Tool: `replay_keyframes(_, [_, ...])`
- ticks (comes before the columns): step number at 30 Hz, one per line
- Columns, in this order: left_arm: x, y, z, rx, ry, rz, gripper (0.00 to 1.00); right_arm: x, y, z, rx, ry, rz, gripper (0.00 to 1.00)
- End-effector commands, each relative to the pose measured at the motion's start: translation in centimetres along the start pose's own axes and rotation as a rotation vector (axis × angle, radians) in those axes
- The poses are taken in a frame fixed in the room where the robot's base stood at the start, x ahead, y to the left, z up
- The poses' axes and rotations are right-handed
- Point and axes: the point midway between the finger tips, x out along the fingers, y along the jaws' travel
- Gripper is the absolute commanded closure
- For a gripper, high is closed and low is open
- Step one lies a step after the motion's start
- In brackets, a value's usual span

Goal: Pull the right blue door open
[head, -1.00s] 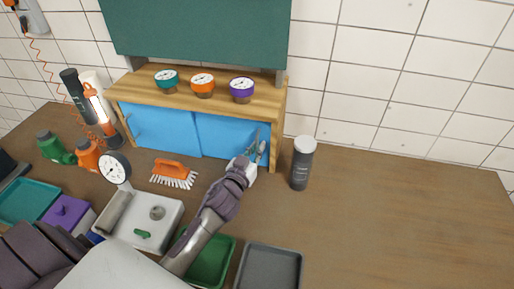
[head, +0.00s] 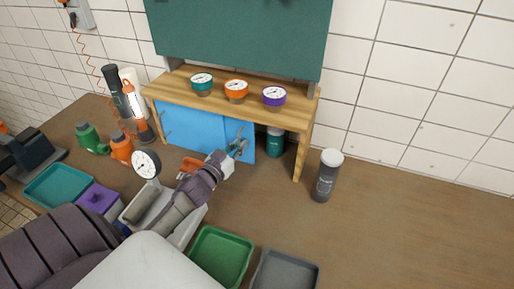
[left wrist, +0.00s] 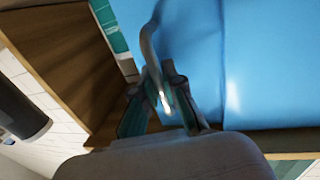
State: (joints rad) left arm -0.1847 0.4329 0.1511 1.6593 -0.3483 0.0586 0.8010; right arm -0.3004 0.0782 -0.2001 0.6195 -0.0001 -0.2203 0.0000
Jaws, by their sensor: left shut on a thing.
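The right blue door (head: 235,148) of the wooden cabinet stands shifted left, overlapping the left blue door (head: 190,128). The cabinet's right end is uncovered, and a teal bottle (head: 275,142) shows inside. My left gripper (head: 240,147) is shut on the door's grey bar handle. In the left wrist view the handle (left wrist: 149,45) runs down between the fingers (left wrist: 160,100), with the blue door (left wrist: 270,65) to its right. My right gripper is not in view.
Three gauges stand on the cabinet top (head: 170,82). A green tray (head: 222,256) and a grey tray (head: 287,272) lie in front. A dial gauge (head: 146,163) is near my left arm. The table's right side is clear.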

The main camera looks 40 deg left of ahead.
Motion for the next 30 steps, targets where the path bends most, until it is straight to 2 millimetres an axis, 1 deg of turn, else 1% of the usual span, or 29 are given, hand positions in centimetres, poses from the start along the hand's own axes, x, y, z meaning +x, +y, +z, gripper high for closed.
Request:
replay_keyframes(2, [-0.1,-0.4,0.1,0.001,-0.003,-0.002,1.00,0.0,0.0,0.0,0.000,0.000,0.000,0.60])
replay_keyframes(10, [-0.1,-0.4,0.1,0.000,-0.003,-0.001,1.00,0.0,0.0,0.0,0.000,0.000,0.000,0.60])
replay_keyframes(11, [-0.1,-0.4,0.1,0.000,-0.003,-0.001,0.88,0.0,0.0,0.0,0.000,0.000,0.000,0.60])
replay_keyframes(12, [-0.1,-0.4,0.1,0.000,-0.003,-0.001,0.81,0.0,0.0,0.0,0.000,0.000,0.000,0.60])
replay_keyframes(15, [-0.1,-0.4,0.1,0.000,-0.003,-0.001,0.66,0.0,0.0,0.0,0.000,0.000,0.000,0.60])
replay_keyframes(21, [-0.1,-0.4,0.1,0.000,-0.001,0.000,0.66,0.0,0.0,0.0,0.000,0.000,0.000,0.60])
replay_keyframes(25, [-0.1,-0.4,-0.2,0.001,0.000,0.000,0.66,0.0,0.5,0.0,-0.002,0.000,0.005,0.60])
replay_keyframes(28, [-0.1,-0.4,-1.3,0.002,0.001,0.001,0.66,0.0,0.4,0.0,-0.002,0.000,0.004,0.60])
replay_keyframes(30, [-0.1,-0.3,-2.5,0.004,0.002,0.003,0.66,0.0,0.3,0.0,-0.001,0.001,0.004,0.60])
